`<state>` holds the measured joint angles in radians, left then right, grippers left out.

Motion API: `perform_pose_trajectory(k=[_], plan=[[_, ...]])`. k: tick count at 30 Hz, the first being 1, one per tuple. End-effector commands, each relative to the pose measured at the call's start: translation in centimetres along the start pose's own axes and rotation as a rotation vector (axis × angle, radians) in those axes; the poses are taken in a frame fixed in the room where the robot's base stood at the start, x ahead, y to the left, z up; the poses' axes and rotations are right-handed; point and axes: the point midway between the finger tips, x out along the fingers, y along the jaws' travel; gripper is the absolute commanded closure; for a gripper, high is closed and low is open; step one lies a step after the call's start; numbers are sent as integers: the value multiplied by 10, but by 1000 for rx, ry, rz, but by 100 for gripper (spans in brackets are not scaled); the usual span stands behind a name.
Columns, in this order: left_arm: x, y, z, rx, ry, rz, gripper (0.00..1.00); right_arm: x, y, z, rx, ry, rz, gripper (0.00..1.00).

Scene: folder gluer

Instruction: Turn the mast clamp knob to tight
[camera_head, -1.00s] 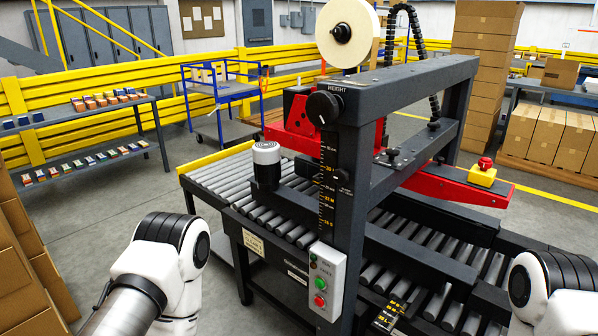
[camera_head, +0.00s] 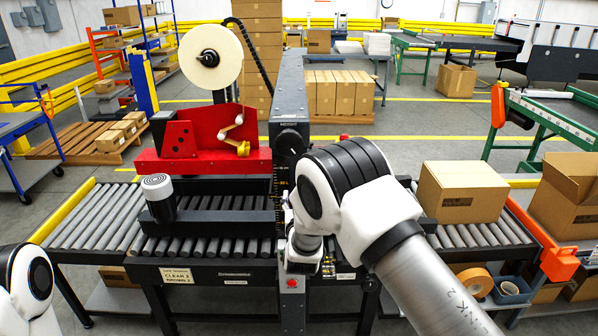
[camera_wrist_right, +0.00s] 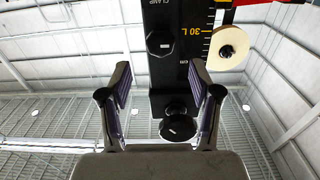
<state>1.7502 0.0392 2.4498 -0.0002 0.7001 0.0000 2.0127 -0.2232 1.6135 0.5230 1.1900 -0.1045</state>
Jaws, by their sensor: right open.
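The mast clamp knob (camera_wrist_right: 159,43) is a small black knob on the dark mast (camera_wrist_right: 172,75) in the right wrist view, beside the word CLAMP. My right gripper (camera_wrist_right: 160,66) is open, its two fingers apart on either side of the knob's line, with the knob just beyond the fingertips and nothing held. Whether the fingers touch it I cannot tell. A larger black knob (camera_wrist_right: 177,122) shows lower in that view. In the head view my right arm hides the clamp knob and gripper; the round height knob (camera_head: 290,143) shows above. My left gripper is out of view.
A red head unit (camera_head: 205,150) and roller conveyor (camera_head: 100,215) lie left of the mast. A cardboard box (camera_head: 462,192) stands on rollers to the right of my arm.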

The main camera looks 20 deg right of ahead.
Motion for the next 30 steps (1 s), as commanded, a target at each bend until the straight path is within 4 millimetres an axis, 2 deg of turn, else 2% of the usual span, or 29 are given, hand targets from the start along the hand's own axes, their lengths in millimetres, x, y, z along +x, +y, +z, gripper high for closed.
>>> perform_pose_trajectory(k=[9, 12, 21, 23, 24, 26, 27, 30], plan=[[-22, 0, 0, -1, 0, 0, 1, 56, 1, 1, 2, -2, 1, 37], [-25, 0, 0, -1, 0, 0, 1, 67, 1, 2, 1, -3, 0, 37], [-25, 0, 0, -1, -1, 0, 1, 72, 1, 4, -2, -5, -1, 37], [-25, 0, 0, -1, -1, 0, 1, 72, 1, 4, -2, -6, -2, 55], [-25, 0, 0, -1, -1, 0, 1, 72, 1, 4, -2, -6, -2, 69], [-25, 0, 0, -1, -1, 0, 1, 72, 1, 4, -2, -6, -2, 90], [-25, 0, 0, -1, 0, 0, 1, 72, 1, 4, -2, -6, -2, 96], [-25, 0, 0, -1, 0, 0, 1, 72, 0, 4, -2, -5, -2, 96]])
